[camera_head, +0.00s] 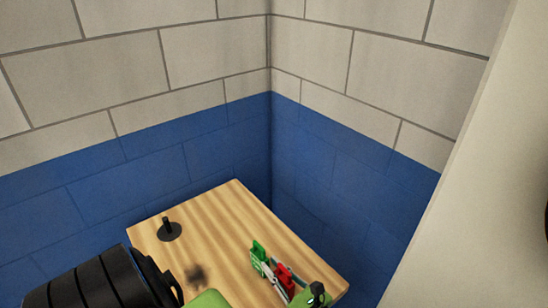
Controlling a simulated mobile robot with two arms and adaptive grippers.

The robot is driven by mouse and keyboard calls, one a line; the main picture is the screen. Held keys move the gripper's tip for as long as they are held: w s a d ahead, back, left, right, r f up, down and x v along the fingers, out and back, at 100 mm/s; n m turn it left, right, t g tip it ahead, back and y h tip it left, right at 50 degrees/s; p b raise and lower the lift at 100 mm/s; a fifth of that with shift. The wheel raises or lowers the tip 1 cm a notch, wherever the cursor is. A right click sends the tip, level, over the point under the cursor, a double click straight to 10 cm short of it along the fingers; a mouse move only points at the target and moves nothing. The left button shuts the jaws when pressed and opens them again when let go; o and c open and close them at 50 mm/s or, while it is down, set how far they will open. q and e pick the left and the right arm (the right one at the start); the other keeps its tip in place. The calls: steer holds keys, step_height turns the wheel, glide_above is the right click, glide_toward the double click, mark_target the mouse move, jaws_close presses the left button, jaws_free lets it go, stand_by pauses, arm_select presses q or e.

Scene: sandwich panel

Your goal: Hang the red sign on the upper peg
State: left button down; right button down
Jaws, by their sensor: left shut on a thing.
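My left gripper (272,266), with green parts and grey links, is at the bottom centre, over the right part of a wooden board. It is shut on a small red piece, apparently the red sign (284,274), of which only a narrow part shows between the gripper parts. A black peg (168,230) with a round base stands on the board's upper left, to the left of the gripper and apart from it. No second peg can be made out. My right gripper is not in view.
The wooden board (232,215) stands close to a corner of blue and white block walls (190,150). A dark blurred patch (195,273) lies on it below the peg. A pale upright surface (470,190) closes off the right side. My black arm part fills the lower left.

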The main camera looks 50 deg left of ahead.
arm_select(q)
step_height(320, 180, down, 3)
steer(key=shift+r+b, duration=0.15)
steer(key=shift+b, duration=0.55)
steer(key=shift+r, duration=0.15)
steer(key=c, duration=2)
jaws_free()
